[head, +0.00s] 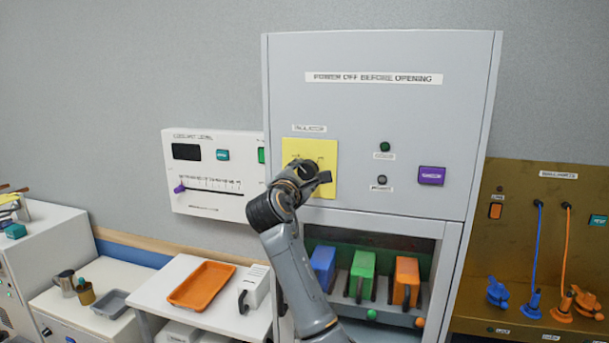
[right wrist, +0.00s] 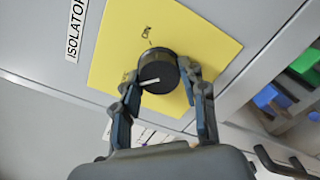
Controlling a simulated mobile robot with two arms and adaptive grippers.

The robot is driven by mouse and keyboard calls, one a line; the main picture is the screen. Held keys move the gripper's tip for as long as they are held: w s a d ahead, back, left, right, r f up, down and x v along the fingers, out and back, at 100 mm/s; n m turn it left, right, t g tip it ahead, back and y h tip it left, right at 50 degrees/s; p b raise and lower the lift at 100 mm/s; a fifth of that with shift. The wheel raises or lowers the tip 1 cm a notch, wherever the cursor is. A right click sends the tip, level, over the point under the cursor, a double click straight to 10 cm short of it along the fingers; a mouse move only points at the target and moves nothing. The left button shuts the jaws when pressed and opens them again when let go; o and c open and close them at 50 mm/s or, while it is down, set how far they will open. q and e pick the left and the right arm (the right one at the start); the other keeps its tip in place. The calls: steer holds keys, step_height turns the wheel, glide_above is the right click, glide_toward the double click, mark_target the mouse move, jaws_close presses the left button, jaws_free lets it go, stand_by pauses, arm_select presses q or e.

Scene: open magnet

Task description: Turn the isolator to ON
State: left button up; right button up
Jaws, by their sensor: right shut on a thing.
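The isolator is a round black knob (right wrist: 157,70) on a yellow plate (right wrist: 108,62) of the grey cabinet front. In the right wrist view its white pointer line is turned towards the plate's left side, where a partly hidden label sits, and not towards the ON mark (right wrist: 147,33). My right gripper (right wrist: 160,80) is shut on the knob, one finger on each side of it. In the head view the right gripper (head: 318,178) covers the knob in front of the yellow plate (head: 323,150). My left gripper is not in view.
Right of the plate are a green lamp (head: 385,147), a dark lamp (head: 382,180) and a purple button (head: 431,176). Below, an open bay holds blue, green and orange handled blocks (head: 361,272). A white slider panel (head: 212,200) hangs to the left.

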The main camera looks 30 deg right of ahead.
steer(key=shift+m, duration=0.3)
steer(key=m+b, duration=0.2)
steer(key=m, duration=0.1)
steer(key=shift+m, duration=0.4)
steer(key=m+b, duration=0.2)
steer(key=m, duration=0.2)
steer(key=shift+f+m+b, duration=0.1)
steer(key=shift+m+b, duration=0.2)
steer(key=m+b, duration=0.2)
steer(key=m, duration=0.2)
steer(key=m+b, duration=0.2)
steer(key=m, duration=0.2)
steer(key=shift+m, duration=0.3)
steer(key=shift+b, duration=0.35)
steer(key=o, duration=1.2)
steer(key=shift+c, duration=0.2)
steer(key=shift+r, duration=0.2)
